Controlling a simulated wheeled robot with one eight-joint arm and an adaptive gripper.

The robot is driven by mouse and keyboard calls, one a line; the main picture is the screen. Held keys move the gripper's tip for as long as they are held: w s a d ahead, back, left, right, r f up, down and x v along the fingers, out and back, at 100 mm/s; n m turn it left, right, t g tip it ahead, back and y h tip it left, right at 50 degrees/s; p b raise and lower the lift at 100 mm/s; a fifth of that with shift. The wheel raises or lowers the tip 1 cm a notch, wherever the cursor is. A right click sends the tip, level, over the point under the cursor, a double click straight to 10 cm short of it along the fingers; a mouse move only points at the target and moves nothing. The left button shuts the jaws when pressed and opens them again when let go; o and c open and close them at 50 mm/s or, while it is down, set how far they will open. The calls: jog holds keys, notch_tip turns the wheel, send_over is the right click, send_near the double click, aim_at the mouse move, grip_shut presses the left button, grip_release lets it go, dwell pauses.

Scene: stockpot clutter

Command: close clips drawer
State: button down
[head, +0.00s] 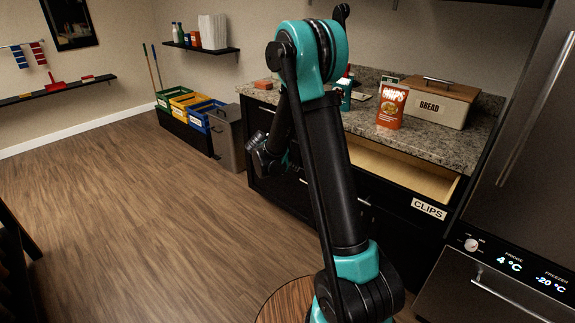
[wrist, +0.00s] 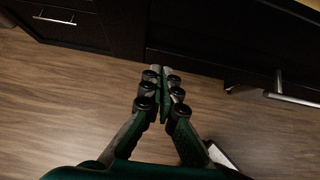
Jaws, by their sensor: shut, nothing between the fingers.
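The clips drawer (head: 400,172) is pulled open under the counter, with its pale wooden inside showing. Its black front (head: 385,192) carries a white CLIPS label (head: 429,208) at the right end. My arm hides the left part of the drawer in the head view. My gripper (wrist: 160,70) is shut and empty in the wrist view. It points at the dark cabinet fronts, with wooden floor below it. A dark front with a metal handle (wrist: 297,99) is to its right, with a strip of pale wood at the top right corner.
The granite counter (head: 440,142) above holds a red chips bag (head: 391,106) and a bread box (head: 440,103). The fridge (head: 525,150) stands close to the drawer's right. Colored bins (head: 180,104) and a grey bin (head: 227,140) stand left. The floor (head: 130,210) at left is clear.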

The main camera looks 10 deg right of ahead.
jog(key=shift+w+d+r, duration=0.1)
jog(key=shift+w+d, duration=0.4)
jog(key=shift+d, duration=0.2)
jog(key=shift+w+d, duration=0.5)
jog(key=shift+d, duration=0.2)
jog(key=w+d, duration=0.5)
jog(key=d, duration=0.1)
jog(key=w+d, duration=0.5)
jog(key=d, duration=0.2)
jog(key=w+d, duration=0.5)
jog(key=d, duration=0.1)
jog(key=shift+w+d, duration=0.1)
jog(key=shift+d, duration=0.15)
jog(key=shift+w+d+r, duration=0.1)
jog(key=shift+w+d, duration=0.35)
jog(key=shift+d, duration=0.1)
jog(key=shift+d, duration=0.1)
